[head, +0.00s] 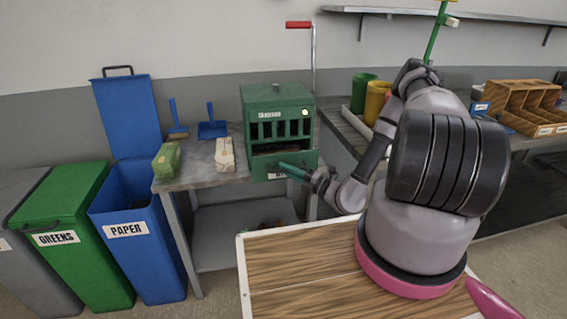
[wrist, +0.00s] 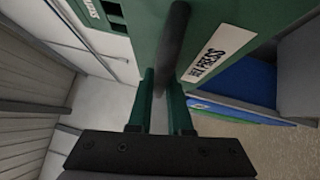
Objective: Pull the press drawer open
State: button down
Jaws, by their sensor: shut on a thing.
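The green press (head: 278,97) stands on the grey bench, with a slotted front and a red-handled lever (head: 298,25) above it. Its drawer (head: 262,168) is the low green front piece; the head view does not show clearly how far out it sits. The wrist view shows the drawer's dark bar handle (wrist: 174,45) and a white label (wrist: 215,52) beside it. My gripper (head: 284,167) reaches the drawer front from the right. In the wrist view my gripper (wrist: 161,82) is shut on the handle, with one green finger on each side.
A blue paper bin (head: 150,255) and green bin (head: 60,255) stand left of the grey bench (head: 190,178). A green block (head: 167,160) and pale block (head: 225,154) lie on it. A wooden tabletop (head: 300,285) fills the front; a wooden sorter (head: 520,100) stands right.

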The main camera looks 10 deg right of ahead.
jog(key=s, duration=1.1)
jog(key=c, duration=0.8)
grip_release()
jog(key=shift+c, duration=0.2)
jog(key=shift+s+d, duration=0.1)
jog(key=shift+d, duration=0.05)
